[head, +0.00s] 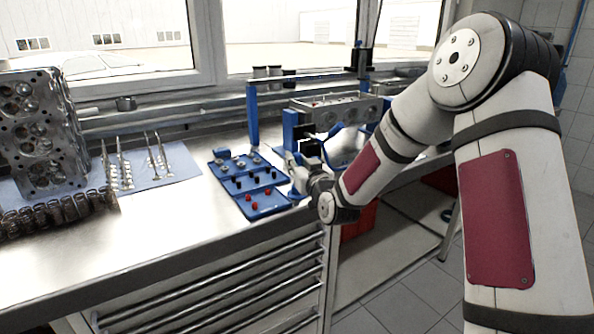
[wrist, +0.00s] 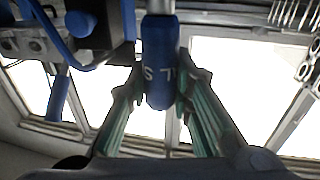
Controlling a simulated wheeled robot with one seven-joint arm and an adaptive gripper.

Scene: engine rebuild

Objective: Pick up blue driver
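The blue driver (wrist: 160,70) has a dark blue handle with white lettering and a grey shaft. In the wrist view it stands between the two green-lined fingers of my gripper (wrist: 161,92). Both fingertips lie close against the sides of the handle, and my gripper looks shut on it. In the head view my gripper (head: 300,170) is at the right side of the blue parts tray, low over the bench edge. I cannot clearly pick out the driver there, and my wrist hides part of that area.
The blue tray (head: 262,207) holds red, black and grey small parts. A blue stand with a metal engine block (head: 335,112) is behind my gripper. Valves (head: 155,155) on a blue mat, springs (head: 60,213) and a cylinder head (head: 40,130) are at left. The front left bench is clear.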

